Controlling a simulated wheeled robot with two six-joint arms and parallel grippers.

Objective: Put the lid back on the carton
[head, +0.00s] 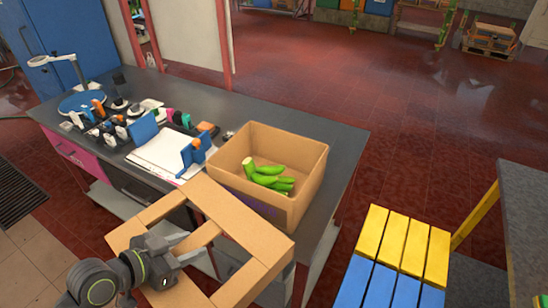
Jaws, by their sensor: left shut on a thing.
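The carton (299,149) is an open brown cardboard box on the dark grey table. Several green fruits, like unripe bananas (267,175), lie inside it. The lid (243,226) is a flat brown cardboard frame with openings. It is tilted in front of the carton, on the near side of the table, and hides part of the carton's front wall. My left gripper (190,249) is shut on the lid at its near left part. I cannot tell whether the lid touches the carton. My right gripper is out of view.
The table (342,128) holds small tools and blocks, a white sheet (160,153) and a blue round stand (82,102) left of the carton. A yellow and blue slatted seat (390,262) stands at the lower right. The red tiled floor beyond is mostly clear.

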